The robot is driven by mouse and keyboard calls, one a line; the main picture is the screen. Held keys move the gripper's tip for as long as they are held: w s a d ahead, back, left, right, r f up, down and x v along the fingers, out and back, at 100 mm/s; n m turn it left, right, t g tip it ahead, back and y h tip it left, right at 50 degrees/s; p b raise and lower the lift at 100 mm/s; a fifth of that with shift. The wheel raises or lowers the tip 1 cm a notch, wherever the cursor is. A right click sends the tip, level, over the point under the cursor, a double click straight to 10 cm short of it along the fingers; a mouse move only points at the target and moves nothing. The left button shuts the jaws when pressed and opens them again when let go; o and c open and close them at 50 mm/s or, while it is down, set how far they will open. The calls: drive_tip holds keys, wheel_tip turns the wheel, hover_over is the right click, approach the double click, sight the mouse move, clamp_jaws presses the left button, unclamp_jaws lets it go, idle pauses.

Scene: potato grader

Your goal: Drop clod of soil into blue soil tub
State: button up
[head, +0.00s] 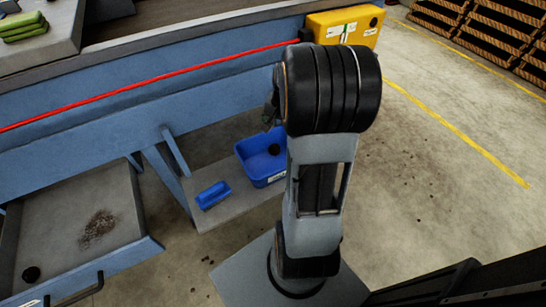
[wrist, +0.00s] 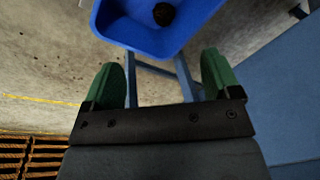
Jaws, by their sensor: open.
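The blue soil tub (head: 257,171) stands on a grey shelf beside the blue machine frame, partly hidden by my arm in the head view. A dark round clod of soil (head: 273,149) lies inside it. In the wrist view the tub (wrist: 133,38) is at the top, with the clod (wrist: 164,14) in it. My gripper (wrist: 161,62) is open, its two green fingers apart with nothing between them. The tub shows beyond the fingertips. In the head view my arm mostly hides the gripper. Another dark clod (head: 31,273) lies in the grey tray at lower left.
A small blue scoop or brush-like item (head: 213,195) lies on the shelf (head: 235,208) left of the tub. The grey tray (head: 60,225) holds a patch of loose soil. A yellow box (head: 345,25) is on the machine. The concrete floor at right is mostly clear.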

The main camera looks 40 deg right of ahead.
drive_tip(key=shift+s+r, duration=0.15)
drive_tip(key=shift+r, duration=0.85)
drive_tip(key=shift+s+r, duration=0.15)
drive_tip(key=shift+r, duration=0.85)
drive_tip(key=s+a+r+n+p, duration=0.5)
drive_tip(key=a+r+p, duration=0.3)
drive_tip(key=a+r, duration=0.2)
drive_tip(key=s+a+r+n+t+p, duration=0.1)
drive_tip(key=s+a+r+n+p, duration=0.3)
drive_tip(key=a+r+p, duration=0.4)
wheel_tip(320, 180, up, 2)
drive_tip(key=shift+s+a+r+n+t, duration=0.2)
drive_tip(key=shift+s+a+n+t, duration=0.15)
drive_tip(key=shift+a+n, duration=0.75)
